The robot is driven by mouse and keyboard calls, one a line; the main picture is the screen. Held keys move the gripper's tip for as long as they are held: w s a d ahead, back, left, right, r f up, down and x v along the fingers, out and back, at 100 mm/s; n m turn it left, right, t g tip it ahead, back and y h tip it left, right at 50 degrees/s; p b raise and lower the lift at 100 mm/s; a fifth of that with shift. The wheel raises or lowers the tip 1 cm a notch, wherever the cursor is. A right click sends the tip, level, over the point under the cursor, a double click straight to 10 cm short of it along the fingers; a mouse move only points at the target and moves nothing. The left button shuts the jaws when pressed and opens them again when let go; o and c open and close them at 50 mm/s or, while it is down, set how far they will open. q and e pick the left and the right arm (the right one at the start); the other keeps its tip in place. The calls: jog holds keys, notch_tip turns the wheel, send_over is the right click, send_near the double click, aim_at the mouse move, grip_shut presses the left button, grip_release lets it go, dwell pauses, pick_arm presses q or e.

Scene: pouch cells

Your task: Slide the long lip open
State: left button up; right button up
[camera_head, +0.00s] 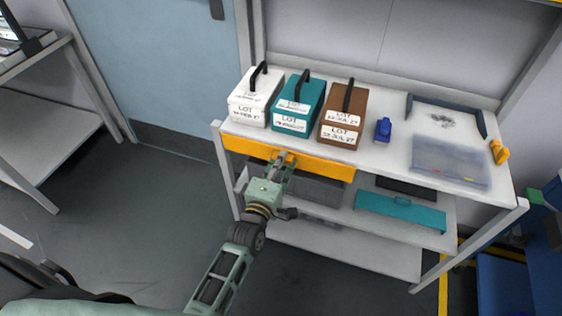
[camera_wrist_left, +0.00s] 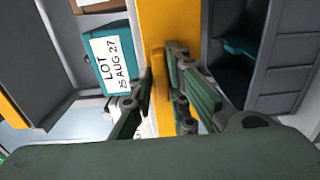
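The long lip (camera_head: 323,167) is a yellow-orange strip along the front left of the shelf unit's top. It runs vertically through the left wrist view (camera_wrist_left: 168,18). A small yellow tab (camera_wrist_left: 160,88) stands out from it. My left gripper (camera_head: 282,160) is at the lip's front, below the teal box. In the left wrist view its fingers (camera_wrist_left: 160,85) lie on either side of the tab, with a narrow gap at the tips. I cannot tell whether they press on it. My right gripper is not in view.
White, teal (camera_head: 299,104) and brown (camera_head: 344,115) lot boxes with black handles stand on the top shelf (camera_head: 385,160). A blue item (camera_head: 383,130), a clear tray (camera_head: 450,160) and a yellow item (camera_head: 499,152) are to the right. A teal panel (camera_head: 400,211) lies on the shelf below.

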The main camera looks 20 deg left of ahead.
pick_arm(q)
jog(key=shift+o, duration=1.4)
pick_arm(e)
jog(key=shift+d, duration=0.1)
pick_arm(q)
jog(key=s, duration=1.2)
jog(key=shift+a, duration=0.15)
